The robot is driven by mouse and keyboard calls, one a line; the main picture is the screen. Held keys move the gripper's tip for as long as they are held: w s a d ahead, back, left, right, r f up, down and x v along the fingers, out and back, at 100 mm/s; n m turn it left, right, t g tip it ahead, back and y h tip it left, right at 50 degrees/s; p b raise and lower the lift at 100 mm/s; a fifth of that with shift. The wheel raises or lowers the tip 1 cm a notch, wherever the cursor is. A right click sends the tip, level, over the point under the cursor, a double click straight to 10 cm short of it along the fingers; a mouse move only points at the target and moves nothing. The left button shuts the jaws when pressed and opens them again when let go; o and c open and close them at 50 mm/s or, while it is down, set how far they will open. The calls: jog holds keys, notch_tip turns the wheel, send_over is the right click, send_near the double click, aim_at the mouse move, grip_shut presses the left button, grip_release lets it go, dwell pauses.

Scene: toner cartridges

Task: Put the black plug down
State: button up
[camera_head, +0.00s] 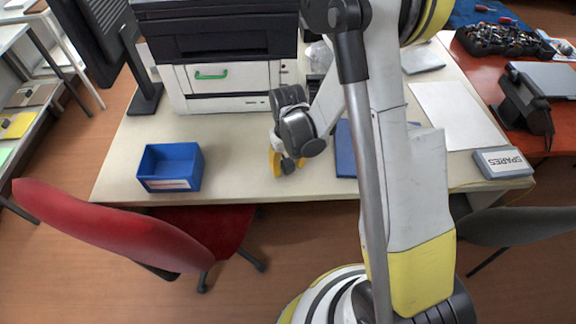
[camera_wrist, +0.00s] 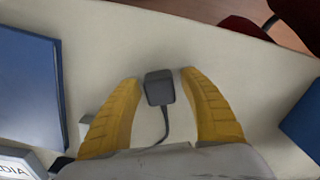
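The black plug (camera_wrist: 159,88) is a small dark block with a cable running from it back toward my palm in the wrist view. My gripper (camera_wrist: 160,77) has its two yellow fingers spread on either side of the plug, with a narrow gap showing at each side. The plug appears to be at the pale tabletop (camera_wrist: 210,40); whether it touches the surface is hard to tell. In the head view my gripper (camera_head: 287,162) points down over the front part of the table, and the plug cannot be made out there.
A blue bin (camera_head: 170,168) stands to the left, with bare table between it and my gripper. A blue flat item (camera_head: 345,150) lies close on the right. A printer (camera_head: 222,75) stands behind. A SPARES box (camera_head: 503,162) sits at the right. A red chair (camera_head: 120,225) is in front.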

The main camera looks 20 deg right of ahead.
notch_tip(320, 180, up, 12)
jog(key=p, duration=0.5)
notch_tip(320, 180, up, 12)
jog(key=t, duration=0.3)
send_over(288, 162)
jog(key=s, duration=0.4)
jog(key=s+r+m+t, duration=0.1)
jog(key=s+r+t, duration=0.3)
jog(key=s+r, duration=0.3)
jog(key=shift+s+r, duration=0.15)
jog(key=shift+s, duration=0.8)
